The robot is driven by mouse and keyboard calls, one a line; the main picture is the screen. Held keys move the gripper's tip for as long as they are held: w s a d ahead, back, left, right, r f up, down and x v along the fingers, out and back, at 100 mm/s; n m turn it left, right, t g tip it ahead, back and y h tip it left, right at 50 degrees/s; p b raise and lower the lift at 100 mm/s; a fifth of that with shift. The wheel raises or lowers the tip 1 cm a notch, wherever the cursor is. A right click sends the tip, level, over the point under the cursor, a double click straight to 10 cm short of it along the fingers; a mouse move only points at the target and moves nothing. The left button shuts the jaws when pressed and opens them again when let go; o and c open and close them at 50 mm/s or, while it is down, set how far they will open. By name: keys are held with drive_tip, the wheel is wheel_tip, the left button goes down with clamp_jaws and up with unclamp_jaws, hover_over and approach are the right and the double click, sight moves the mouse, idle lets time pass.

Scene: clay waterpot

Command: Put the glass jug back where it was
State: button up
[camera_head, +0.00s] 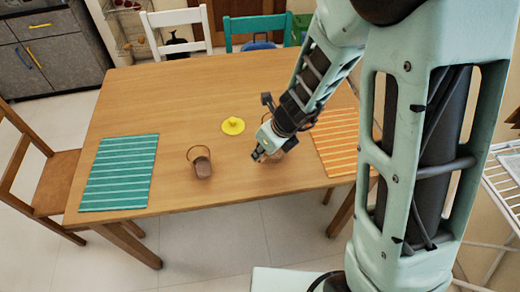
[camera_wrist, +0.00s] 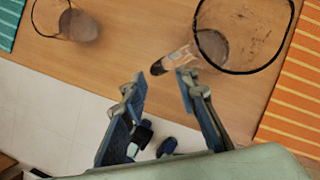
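No thing here is plainly a glass jug. A brown pot with a thin hoop handle (camera_head: 202,166) stands on the table left of my gripper; it shows at the top left of the wrist view (camera_wrist: 80,25). A second vessel with a large dark hoop (camera_wrist: 213,45) is at the upper right of the wrist view, mostly hidden behind my gripper in the head view. A pale spout-like part with a dark tip (camera_wrist: 176,60) lies beside it, just beyond my fingertips. My gripper (camera_head: 258,157) (camera_wrist: 163,82) is open, its fingers apart with nothing between them, near the table's front edge.
The wooden table (camera_head: 180,95) has a teal striped mat (camera_head: 118,174) at left and an orange striped mat (camera_head: 338,140) at right. A yellow disc-like thing (camera_head: 233,126) lies near the middle. Chairs stand around. Much of the table's back is bare.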

drive_tip(key=p+v, duration=0.4)
drive_tip(key=v, duration=0.4)
drive_tip(key=shift+r, duration=0.35)
